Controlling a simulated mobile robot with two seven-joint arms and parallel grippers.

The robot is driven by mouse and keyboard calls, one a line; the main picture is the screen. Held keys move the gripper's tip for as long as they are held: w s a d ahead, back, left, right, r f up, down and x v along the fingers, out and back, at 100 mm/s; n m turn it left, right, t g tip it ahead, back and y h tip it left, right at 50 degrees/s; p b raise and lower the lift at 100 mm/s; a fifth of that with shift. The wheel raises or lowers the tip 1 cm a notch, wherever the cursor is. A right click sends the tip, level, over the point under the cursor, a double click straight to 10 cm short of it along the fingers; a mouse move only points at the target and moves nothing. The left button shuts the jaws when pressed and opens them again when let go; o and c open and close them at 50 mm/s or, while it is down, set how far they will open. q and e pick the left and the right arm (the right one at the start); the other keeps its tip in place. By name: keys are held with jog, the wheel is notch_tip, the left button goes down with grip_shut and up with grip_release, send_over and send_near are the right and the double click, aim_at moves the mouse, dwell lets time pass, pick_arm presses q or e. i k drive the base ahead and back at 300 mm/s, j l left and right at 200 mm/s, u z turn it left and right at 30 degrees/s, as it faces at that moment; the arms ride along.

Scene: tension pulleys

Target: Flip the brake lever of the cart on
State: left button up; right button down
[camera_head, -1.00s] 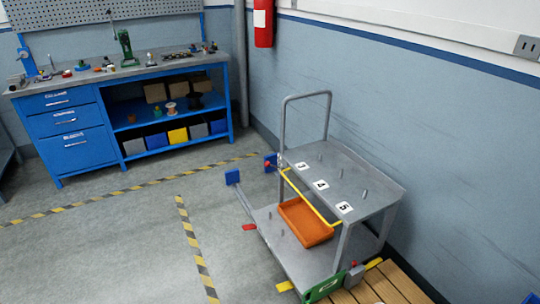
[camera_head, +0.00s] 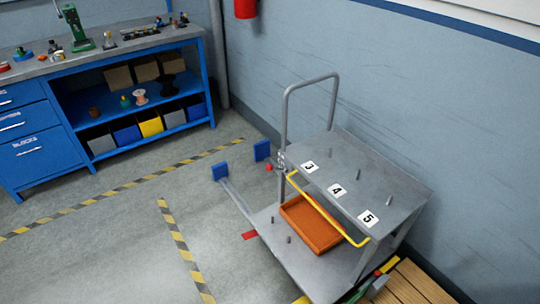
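The grey two-shelf cart (camera_head: 384,186) stands by the wall at the right, with number cards 3, 4 and 5 on its top shelf and several upright pegs. A yellow bar (camera_head: 328,209) runs along its near side. A small red knob (camera_head: 269,167) shows at the cart's left end, near the handle's foot. A red tab (camera_head: 250,235) sits low at the cart's near left side. I cannot tell for sure which of these is the brake lever. Neither of my grippers is in view.
An orange tray (camera_head: 311,223) lies on the cart's lower shelf. Two blue blocks (camera_head: 262,150) stand left of the cart. Wooden slats (camera_head: 412,284) lie at the lower right. A blue workbench (camera_head: 135,95) stands at the back left. The floor between is clear, with yellow-black tape.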

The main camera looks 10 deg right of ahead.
aim_at(269, 167)
jog(key=i+j, duration=0.4)
jog(key=i, duration=0.25)
jog(key=i+j+z, duration=0.1)
jog(key=i+j, duration=0.3)
jog(key=i, duration=0.7)
